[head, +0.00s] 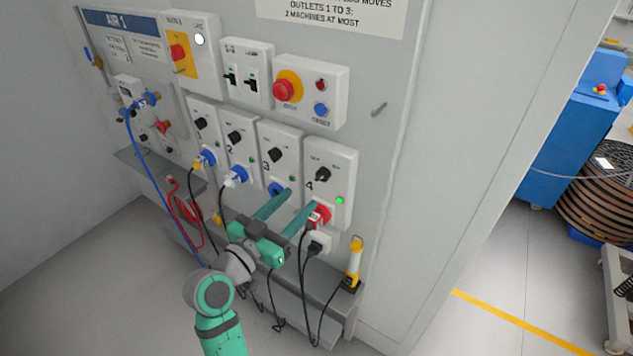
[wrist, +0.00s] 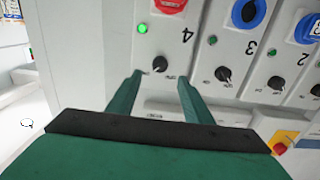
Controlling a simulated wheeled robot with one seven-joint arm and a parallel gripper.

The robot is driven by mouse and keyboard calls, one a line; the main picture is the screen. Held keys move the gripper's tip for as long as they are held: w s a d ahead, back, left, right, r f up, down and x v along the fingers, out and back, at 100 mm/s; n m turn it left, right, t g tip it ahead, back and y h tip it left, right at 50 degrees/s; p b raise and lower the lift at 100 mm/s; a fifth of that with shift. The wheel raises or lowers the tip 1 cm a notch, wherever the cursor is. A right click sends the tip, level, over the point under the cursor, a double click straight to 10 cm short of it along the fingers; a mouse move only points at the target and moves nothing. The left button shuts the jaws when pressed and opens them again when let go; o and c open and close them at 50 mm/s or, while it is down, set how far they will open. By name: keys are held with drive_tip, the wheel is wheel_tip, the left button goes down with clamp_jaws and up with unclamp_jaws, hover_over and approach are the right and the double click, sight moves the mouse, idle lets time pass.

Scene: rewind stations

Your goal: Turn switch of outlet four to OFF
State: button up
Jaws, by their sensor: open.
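The outlet four panel (head: 343,160) is the rightmost of the row, marked "4". Its black rotary switch (head: 322,174) sits above a lit green lamp (head: 339,200) and a red socket (head: 321,213). My open, empty gripper (head: 301,199) reaches up toward the panel, its fingers partly over outlets three and four in the head view. In the upside-down wrist view, the switch (wrist: 160,65) lies between and just beyond my fingertips (wrist: 160,78), and the lamp (wrist: 143,29) is bright. I cannot tell whether the fingers touch the panel, or read the switch labels clearly.
The outlet three switch (head: 274,155) is close on the left. A red emergency button (head: 286,89) and blue reset button (head: 320,109) are above. Black cables hang below the sockets. A yellow lamp-like tool (head: 354,262) stands on the ledge at the right.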

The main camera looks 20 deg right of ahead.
sight(319, 179)
drive_tip(key=x, duration=0.9)
drive_tip(key=shift+w, duration=0.1)
drive_tip(key=c, duration=1.1)
